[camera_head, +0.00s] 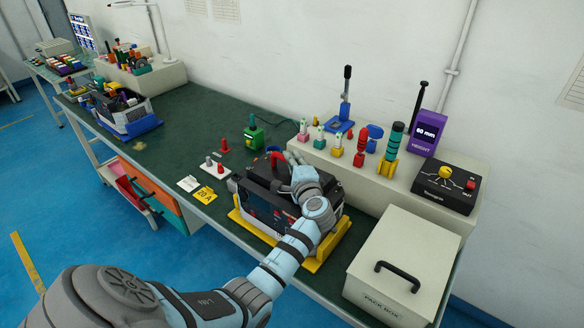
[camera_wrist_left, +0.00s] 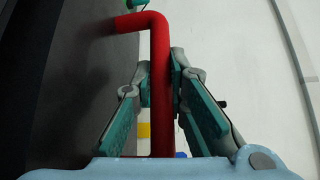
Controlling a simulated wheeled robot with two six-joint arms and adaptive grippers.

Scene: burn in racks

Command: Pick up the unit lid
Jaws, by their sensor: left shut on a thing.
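The unit (camera_head: 262,204), a dark box with a light lower edge, sits in a yellow cradle (camera_head: 312,265) on the green bench. Its dark top, which I take for the lid (camera_head: 262,170), has a red handle (camera_head: 274,151) at the back. My left gripper (camera_head: 285,162) reaches over the top and hides part of it. In the left wrist view the bent red handle (camera_wrist_left: 160,60) stands between my teal-padded fingers, which are shut on it. I cannot tell whether the lid is apart from the unit. My right gripper is out of view.
A cream pack box (camera_head: 405,255) with a black handle stands right of the unit. A raised cream shelf (camera_head: 345,170) behind carries several coloured tools and a purple height display (camera_head: 427,132). Another unit (camera_head: 125,115) stands farther left.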

